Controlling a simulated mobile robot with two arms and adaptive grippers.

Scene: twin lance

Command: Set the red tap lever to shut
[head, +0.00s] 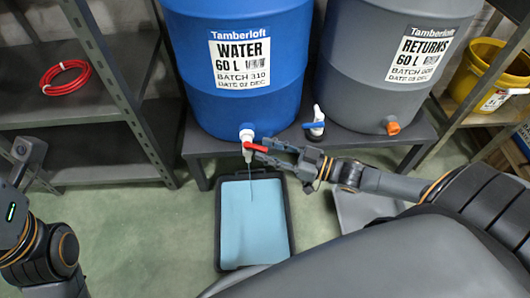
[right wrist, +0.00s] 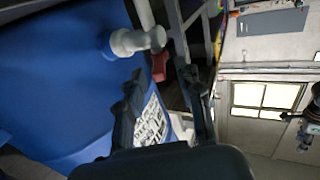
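The red tap lever (head: 257,147) sticks out to the right from the white tap (head: 246,136) at the base of the blue water barrel (head: 235,95). A thin dark stream runs from the spout into the black-rimmed tray (head: 218,225) below, which holds pale blue liquid. My right gripper (head: 266,151) is at the lever's free end, coming from the right. In the right wrist view its fingers are apart, with the red lever (right wrist: 159,67) beyond and between their tips; contact is unclear. My left gripper (head: 23,158) is at the left edge, far from the tap; its fingers are unclear.
A grey returns barrel (head: 385,75) stands to the right on the same bench (head: 200,143), with an orange outlet (head: 393,128). Shelving (head: 100,107) with a red hose coil (head: 66,77) stands left.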

